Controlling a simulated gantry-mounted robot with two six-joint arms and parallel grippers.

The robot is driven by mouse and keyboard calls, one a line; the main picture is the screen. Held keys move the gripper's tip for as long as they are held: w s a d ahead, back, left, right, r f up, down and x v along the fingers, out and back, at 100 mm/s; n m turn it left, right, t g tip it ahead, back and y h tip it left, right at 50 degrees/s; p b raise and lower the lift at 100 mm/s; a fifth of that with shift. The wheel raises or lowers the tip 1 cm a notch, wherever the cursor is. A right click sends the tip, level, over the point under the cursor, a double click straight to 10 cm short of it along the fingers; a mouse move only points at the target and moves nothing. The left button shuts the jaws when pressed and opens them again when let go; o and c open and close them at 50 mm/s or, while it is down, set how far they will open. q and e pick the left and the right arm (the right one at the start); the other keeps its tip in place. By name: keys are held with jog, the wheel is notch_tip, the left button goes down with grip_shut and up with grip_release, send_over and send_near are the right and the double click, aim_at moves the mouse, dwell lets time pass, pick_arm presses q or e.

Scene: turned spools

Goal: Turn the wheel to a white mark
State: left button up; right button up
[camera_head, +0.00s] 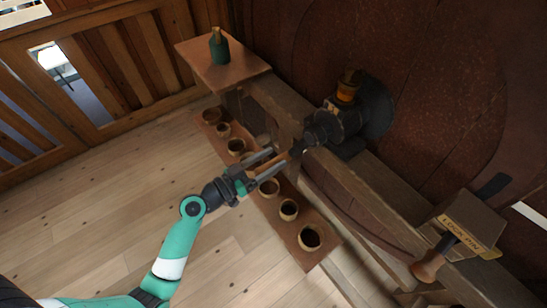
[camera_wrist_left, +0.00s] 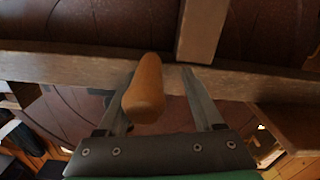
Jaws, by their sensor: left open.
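A large dark red-brown wooden wheel (camera_head: 440,80) fills the right of the head view, with a black metal hub (camera_head: 345,122) at its front. A crank arm reaches from the hub toward my left gripper (camera_head: 279,158). A light wooden handle (camera_wrist_left: 145,92) shows in the left wrist view between the open fingers of my left gripper (camera_wrist_left: 160,76), nearer to the left finger. Whether it touches that finger cannot be told. A pale strip (camera_head: 531,216) shows at the right edge of the head view; I cannot tell whether it is a white mark. My right gripper is not in view.
A lock pin sign (camera_head: 460,233) stands at the lower right beside a wooden grip (camera_head: 427,268). A brown board (camera_head: 318,254) with several round bowls lies beneath my left gripper. A wooden shelf (camera_head: 235,75) holds a green weight (camera_head: 219,48). The plank floor (camera_head: 120,210) at left is clear.

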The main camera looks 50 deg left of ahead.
pick_arm(q)
jog(key=s, duration=1)
jog(key=shift+s+a, duration=0.25)
jog(key=shift+s, duration=0.05)
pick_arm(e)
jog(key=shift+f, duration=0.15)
